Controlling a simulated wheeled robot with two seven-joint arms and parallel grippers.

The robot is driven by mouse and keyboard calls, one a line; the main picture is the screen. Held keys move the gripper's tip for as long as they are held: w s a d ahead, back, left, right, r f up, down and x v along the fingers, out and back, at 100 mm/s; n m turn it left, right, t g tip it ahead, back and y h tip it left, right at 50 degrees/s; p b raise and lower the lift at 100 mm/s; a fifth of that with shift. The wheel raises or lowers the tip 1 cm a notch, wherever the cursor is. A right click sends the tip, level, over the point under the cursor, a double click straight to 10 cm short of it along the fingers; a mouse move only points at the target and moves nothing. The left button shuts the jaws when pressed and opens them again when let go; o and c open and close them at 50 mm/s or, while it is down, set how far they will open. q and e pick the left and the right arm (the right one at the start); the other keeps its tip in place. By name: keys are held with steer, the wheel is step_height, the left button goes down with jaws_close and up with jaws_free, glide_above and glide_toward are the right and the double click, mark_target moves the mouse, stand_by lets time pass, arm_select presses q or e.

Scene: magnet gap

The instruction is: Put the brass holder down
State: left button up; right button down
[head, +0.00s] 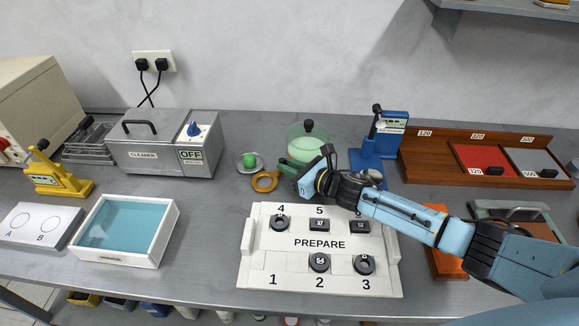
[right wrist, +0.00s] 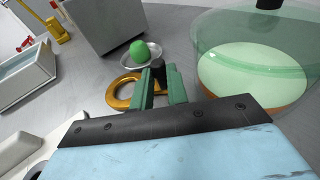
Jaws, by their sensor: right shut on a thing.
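The brass holder, a flat golden ring (head: 265,181), is just left of my right gripper (head: 286,168) in the head view. In the right wrist view the ring (right wrist: 122,96) lies beyond the green fingers of that gripper (right wrist: 160,85). A dark upright piece shows between the fingers, and the gripper is shut on the holder. The ring looks empty and about level, low over the grey bench behind the PREPARE board. I cannot tell whether it touches the bench. My left gripper is not in view.
A green ball (head: 249,160) sits on a small metal dish close behind the ring. A glass jar (head: 309,136) stands behind my gripper. The white PREPARE board (head: 260,262) with black knobs is in front. The cleaner box (head: 150,150) is left; some bench between is bare.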

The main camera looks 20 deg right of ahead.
steer(key=shift+f, duration=0.2)
steer(key=c, duration=1.4)
jaws_free()
steer(key=shift+r, duration=0.15)
